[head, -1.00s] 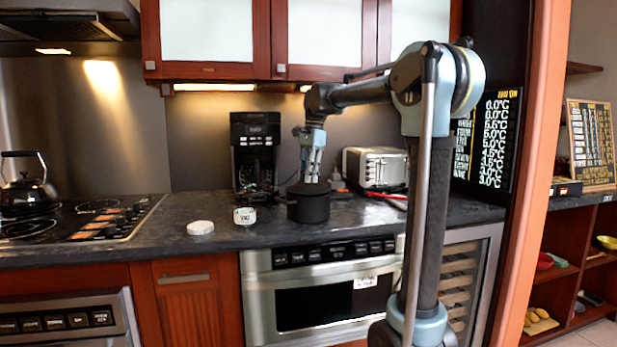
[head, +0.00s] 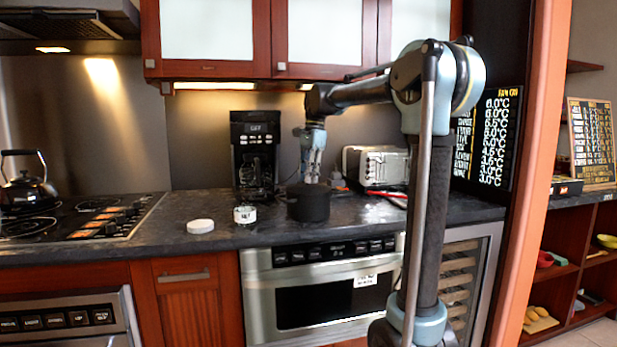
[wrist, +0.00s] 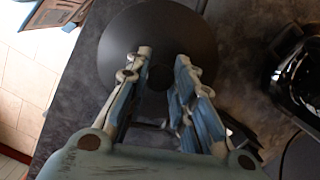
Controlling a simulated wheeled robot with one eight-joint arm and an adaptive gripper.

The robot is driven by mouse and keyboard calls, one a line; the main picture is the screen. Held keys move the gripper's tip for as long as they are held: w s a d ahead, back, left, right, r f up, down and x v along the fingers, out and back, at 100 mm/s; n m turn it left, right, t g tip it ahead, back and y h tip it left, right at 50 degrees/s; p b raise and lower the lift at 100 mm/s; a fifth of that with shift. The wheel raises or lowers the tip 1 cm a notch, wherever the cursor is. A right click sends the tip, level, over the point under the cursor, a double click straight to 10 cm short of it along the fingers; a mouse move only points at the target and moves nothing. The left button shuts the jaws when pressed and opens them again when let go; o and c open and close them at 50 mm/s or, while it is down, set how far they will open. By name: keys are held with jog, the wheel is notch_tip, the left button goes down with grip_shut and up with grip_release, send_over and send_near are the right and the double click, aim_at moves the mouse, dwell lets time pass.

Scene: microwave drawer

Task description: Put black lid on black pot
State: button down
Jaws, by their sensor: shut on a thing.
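The black pot (head: 308,206) stands on the dark counter, right of the coffee maker. My gripper (head: 311,180) points down at the top of the pot. In the wrist view a round, dark disc, which looks like the black lid (wrist: 158,20), lies under the fingers. My gripper (wrist: 161,62) has its fingers on either side of the disc's centre, where a small dark knob shows, and is shut on it. The disc hides the pot in the wrist view. Whether the lid rests flat on the rim is too small to tell in the head view.
A white round lid (head: 200,226) and a small labelled jar (head: 244,215) stand left of the pot. The coffee maker (head: 255,150) is behind, and the toaster (head: 377,166) is to the right. The counter's front edge runs just before the pot.

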jog(key=c, duration=1.3)
grip_release()
jog(key=o, duration=0.5)
jog(key=shift+r, duration=3.5)
